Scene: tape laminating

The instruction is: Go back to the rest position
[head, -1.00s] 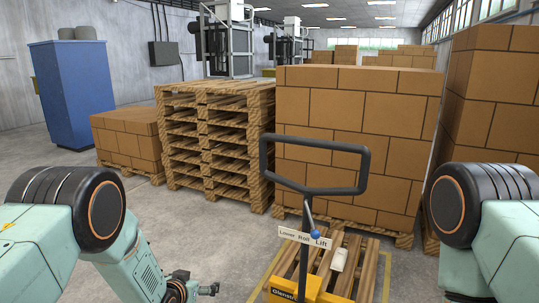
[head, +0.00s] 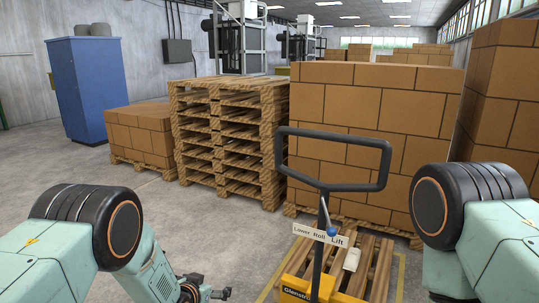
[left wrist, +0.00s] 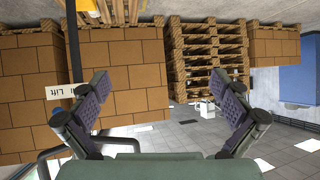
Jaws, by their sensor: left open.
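My left gripper (head: 205,290) shows at the bottom of the head view, left of the pallet jack and above the grey floor. In the left wrist view its two fingers (left wrist: 165,112) are spread wide with nothing between them. My right arm enters the head view from the right, but its gripper is out of view. A yellow pallet jack (head: 322,290) with a black loop handle (head: 335,187) stands between the arms. A sign reading "Lower Roll Lift" (head: 320,234) is on its handle post.
A tall pallet stack (head: 228,140) stands ahead, with large stacked cartons (head: 370,110) beside it and more cartons (head: 500,100) at the right. A low carton pile (head: 140,135) and a blue cabinet (head: 88,85) are at the left. Bare floor (head: 110,172) lies at the left front.

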